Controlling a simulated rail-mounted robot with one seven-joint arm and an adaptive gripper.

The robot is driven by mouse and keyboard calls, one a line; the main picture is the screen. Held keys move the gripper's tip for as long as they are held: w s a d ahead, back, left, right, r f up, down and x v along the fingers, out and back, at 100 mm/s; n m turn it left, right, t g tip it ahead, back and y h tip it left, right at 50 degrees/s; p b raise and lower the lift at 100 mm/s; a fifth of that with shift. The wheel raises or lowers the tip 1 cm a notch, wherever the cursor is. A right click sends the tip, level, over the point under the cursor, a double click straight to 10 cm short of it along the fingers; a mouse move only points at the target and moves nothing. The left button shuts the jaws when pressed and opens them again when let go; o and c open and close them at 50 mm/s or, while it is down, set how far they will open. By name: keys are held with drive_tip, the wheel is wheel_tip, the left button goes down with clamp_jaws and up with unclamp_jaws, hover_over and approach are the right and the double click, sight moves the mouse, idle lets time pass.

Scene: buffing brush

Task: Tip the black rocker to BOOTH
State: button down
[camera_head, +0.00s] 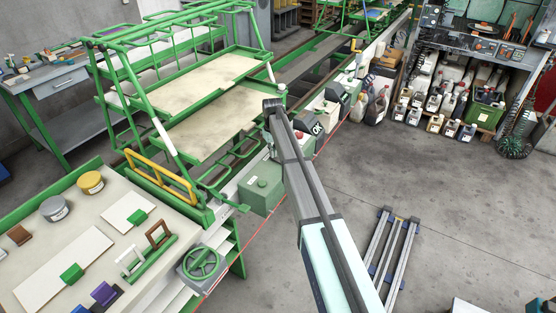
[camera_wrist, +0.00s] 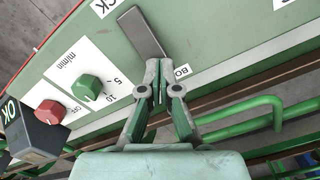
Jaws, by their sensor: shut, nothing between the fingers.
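The rocker (camera_wrist: 141,33) shows in the wrist view as a dark grey bar on a pale green panel (camera_wrist: 215,38). It lies slanted, with its lower end close to my fingertips. A white label reading "BO", partly covered by my gripper, sits by that lower end (camera_wrist: 184,71). Another label, ending in "CK", sits near the upper end (camera_wrist: 104,5). My gripper (camera_wrist: 157,68) is shut and empty, its tips just below the rocker's lower end. I cannot tell whether they touch it. In the head view I cannot make out the rocker or my gripper.
Left of the rocker are a green knob (camera_wrist: 89,87) on a scale plate, a red knob (camera_wrist: 51,112) and a black box marked OK (camera_wrist: 27,138). A green rail (camera_wrist: 245,115) runs at lower right. In the head view, open floor (camera_head: 430,170) lies right of my arm.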

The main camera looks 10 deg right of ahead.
drive_tip(key=shift+f, duration=0.4)
drive_tip(key=shift+r+p, duration=1.4)
drive_tip(key=shift+r, duration=2.15)
